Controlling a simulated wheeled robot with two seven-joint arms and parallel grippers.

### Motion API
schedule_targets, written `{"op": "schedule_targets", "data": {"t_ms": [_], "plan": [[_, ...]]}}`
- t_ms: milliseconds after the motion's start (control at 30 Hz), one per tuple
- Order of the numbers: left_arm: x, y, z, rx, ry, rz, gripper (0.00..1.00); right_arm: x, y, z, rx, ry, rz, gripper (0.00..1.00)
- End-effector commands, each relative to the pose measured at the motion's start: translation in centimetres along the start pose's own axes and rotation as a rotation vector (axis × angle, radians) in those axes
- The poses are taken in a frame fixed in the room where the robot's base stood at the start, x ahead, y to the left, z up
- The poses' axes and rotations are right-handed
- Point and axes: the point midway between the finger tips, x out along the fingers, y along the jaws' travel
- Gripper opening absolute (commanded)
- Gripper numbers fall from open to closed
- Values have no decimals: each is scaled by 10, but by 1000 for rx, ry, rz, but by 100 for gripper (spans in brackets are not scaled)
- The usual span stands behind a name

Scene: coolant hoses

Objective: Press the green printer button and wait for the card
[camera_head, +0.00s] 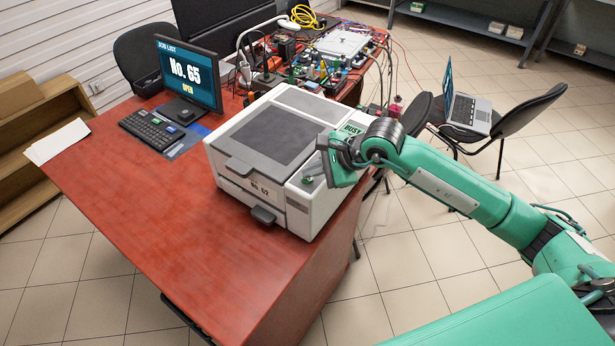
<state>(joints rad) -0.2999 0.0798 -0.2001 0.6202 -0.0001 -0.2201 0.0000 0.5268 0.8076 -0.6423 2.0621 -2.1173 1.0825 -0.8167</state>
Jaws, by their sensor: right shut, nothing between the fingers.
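The white and grey printer (270,150) stands on the red-brown desk. A display on its top right reads "BUSY" (353,128). A card marked "No. 62" (260,188) shows at the printer's front, above a dark lower tray (263,215). The green button (307,180) is partly hidden at the printer's right front corner. My right gripper (313,172) is shut and empty, with its tips at or just over the button; I cannot tell whether they touch it. My left gripper is not in view.
A monitor (188,75) reads "JOB LIST No. 65 OPEN", with a keyboard (150,128) before it. White paper (57,141) lies at the desk's left edge. Electronics (320,60) crowd the bench behind. The desk's front (180,210) is clear.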

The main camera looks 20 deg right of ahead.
Motion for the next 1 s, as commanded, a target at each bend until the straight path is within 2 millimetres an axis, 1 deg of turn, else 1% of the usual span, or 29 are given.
{"op": "schedule_targets", "data": {"t_ms": [167, 433, 800, 1000], "plan": [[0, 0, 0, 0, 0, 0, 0, -1, 0, 0, 0, 1, 1, 0], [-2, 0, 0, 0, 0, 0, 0, -9, -7, 6, -1, 1, 0, 0], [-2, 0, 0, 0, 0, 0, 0, -11, -8, 8, 0, 1, 0, 0], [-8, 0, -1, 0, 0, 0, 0, -21, -16, 15, -1, 0, -1, 0]]}}
